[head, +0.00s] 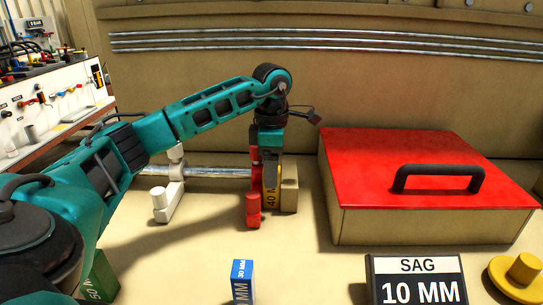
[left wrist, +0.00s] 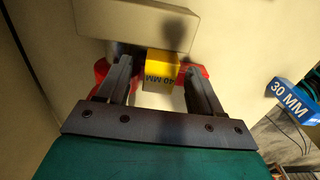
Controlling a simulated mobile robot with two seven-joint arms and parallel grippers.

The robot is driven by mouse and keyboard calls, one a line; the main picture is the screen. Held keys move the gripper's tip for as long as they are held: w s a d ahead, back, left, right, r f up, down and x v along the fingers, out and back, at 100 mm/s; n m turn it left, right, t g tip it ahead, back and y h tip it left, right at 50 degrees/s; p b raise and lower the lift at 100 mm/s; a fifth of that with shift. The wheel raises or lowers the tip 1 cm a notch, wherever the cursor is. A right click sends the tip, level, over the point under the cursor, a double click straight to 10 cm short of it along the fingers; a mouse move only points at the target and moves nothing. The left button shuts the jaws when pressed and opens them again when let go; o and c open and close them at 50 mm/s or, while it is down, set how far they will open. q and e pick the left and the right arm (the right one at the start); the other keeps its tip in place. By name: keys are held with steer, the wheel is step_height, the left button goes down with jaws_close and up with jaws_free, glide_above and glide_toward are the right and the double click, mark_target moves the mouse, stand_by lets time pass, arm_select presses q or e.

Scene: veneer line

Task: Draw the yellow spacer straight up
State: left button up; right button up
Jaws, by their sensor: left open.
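The yellow spacer (head: 270,190), marked 40 MM, stands upright between a red bracket (head: 253,208) and a beige block (head: 289,190). My left gripper (head: 268,158) points down over it, its fingers partly hidden by the bracket and by each other. In the left wrist view, the spacer (left wrist: 161,66) shows between the two spread fingers of my left gripper (left wrist: 157,72), with a gap on each side. Red parts show beside both fingers there. The lower end of the spacer is hidden. My right gripper is not in view.
A red-topped box (head: 430,165) with a black handle stands right of the spacer. A white bracket (head: 167,195) and a metal rod (head: 210,171) are on the left. A blue 30 MM block (head: 242,280), a green block (head: 102,278) and a SAG sign (head: 415,280) stand in front.

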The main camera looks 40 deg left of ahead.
arm_select(q)
steer(key=shift+f, duration=0.1)
steer(key=shift+c, duration=0.3)
jaws_close()
stand_by(0.4)
steer(key=shift+r+p, duration=2.8)
steer(key=shift+r, duration=0.35)
steer(key=shift+r+p, duration=0.65)
steer(key=shift+r, duration=2.25)
